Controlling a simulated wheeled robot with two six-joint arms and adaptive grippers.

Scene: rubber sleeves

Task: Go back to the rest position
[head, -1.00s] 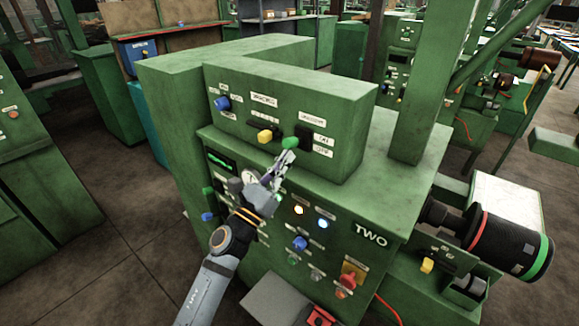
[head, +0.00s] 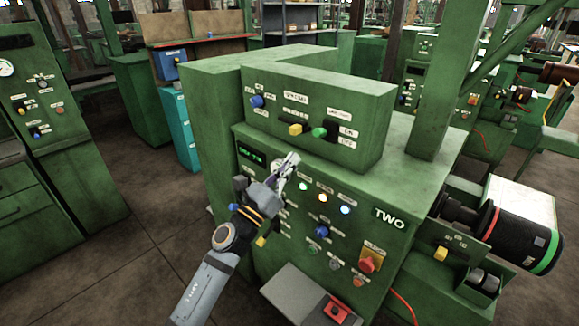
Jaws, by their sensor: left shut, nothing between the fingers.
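My left gripper (head: 287,168) is shut and empty. It is in front of the sloped front panel of the green machine (head: 405,160) marked TWO, below the upper control box. It stands apart from the green knob (head: 319,132) on that box and covers part of the panel, including most of a round gauge. My left arm comes in from the bottom left. My right gripper is out of view.
The upper box also carries a blue knob (head: 257,101) and a yellow knob (head: 295,129). A red knob (head: 369,262) and lit lamps are on the lower panel. A black roller (head: 523,237) sticks out at right. Bare floor (head: 110,262) lies at left.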

